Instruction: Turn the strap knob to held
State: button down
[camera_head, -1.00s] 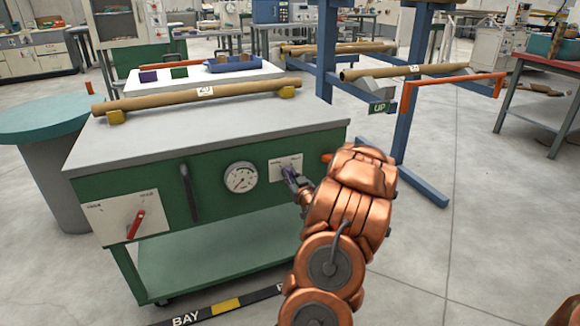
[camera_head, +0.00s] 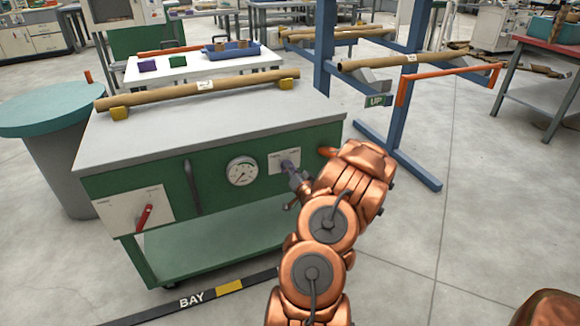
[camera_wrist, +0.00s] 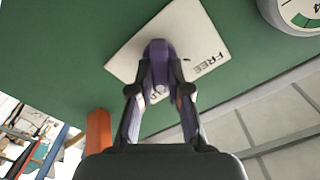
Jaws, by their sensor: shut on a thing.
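The strap knob (camera_wrist: 158,52) is a purple knob on a white plate (camera_wrist: 200,35) on the bench's green front. In the wrist view it stands between my fingertips. My gripper (camera_wrist: 160,78) is shut on it, one finger on each side. The word FREE reads upside down on the plate; a second label is mostly hidden behind the fingers. In the head view my gripper (camera_head: 293,172) reaches the plate right of the gauge, and the knob is small there. Which label the knob points to, I cannot tell.
A round gauge (camera_head: 242,171) is left of the plate, then a dark vertical handle (camera_head: 191,187) and a red lever (camera_head: 145,217). An orange peg (camera_head: 328,152) sticks out to the right. A cardboard tube (camera_head: 200,88) lies on the bench top.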

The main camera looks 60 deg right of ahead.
dwell(0.4)
jog(key=c, duration=1.1)
grip_release()
jog(key=shift+v, duration=6)
